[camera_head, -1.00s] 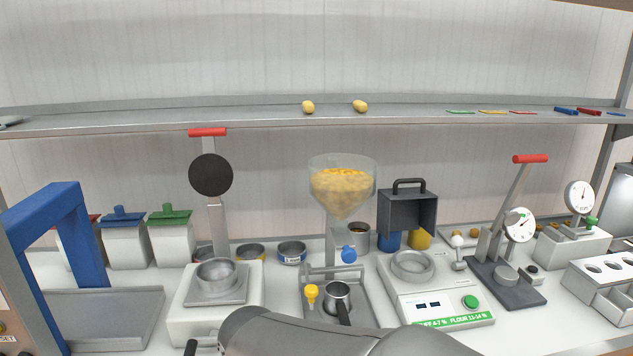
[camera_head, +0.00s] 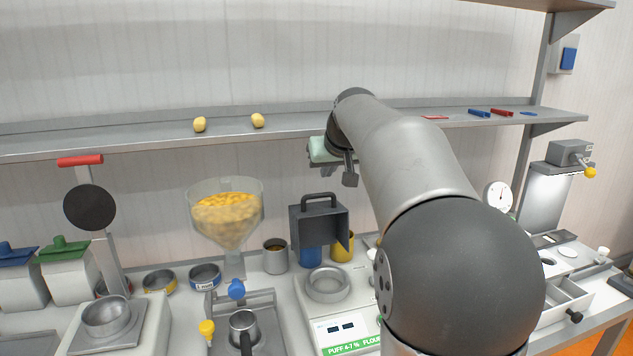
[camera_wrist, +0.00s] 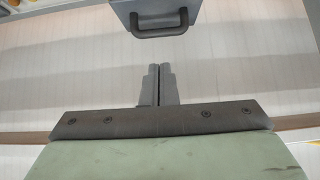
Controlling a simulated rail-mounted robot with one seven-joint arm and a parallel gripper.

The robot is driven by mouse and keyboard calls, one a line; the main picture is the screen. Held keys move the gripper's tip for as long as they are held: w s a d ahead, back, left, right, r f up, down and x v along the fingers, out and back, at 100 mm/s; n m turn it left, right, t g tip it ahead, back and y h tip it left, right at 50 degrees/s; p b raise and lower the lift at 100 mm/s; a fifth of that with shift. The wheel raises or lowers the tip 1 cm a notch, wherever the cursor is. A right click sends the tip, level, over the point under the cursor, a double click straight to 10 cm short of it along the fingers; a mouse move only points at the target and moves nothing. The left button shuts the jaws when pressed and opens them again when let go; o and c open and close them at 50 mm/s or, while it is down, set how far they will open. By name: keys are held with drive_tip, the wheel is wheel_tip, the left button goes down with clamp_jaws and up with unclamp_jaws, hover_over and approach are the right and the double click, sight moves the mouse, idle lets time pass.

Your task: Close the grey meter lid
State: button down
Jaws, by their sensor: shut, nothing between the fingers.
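The grey meter lid (camera_head: 312,226) is a dark box-like hood with a bar handle on top. It stands raised and open behind the white meter (camera_head: 322,324), which has a round metal ring (camera_head: 328,286) on top and a green label strip. In the wrist view the lid (camera_wrist: 122,8) and its handle (camera_wrist: 160,28) are at the top, beyond my fingertips. My gripper (camera_head: 350,181) is above and slightly right of the lid in the head view, apart from it. Its fingers (camera_wrist: 158,72) are together and empty.
A shelf (camera_head: 100,142) with two yellow pieces runs behind, near my gripper's height. A glass hopper (camera_head: 225,215) stands left of the lid, and a yellow cup (camera_head: 342,247) stands behind it.

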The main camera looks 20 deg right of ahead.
drive_tip(key=p+x, duration=0.1)
drive_tip(key=x, duration=0.8)
drive_tip(key=shift+w+d+f+p, duration=0.1)
drive_tip(key=shift+w+f+p, duration=0.1)
drive_tip(key=shift+w+p, duration=0.2)
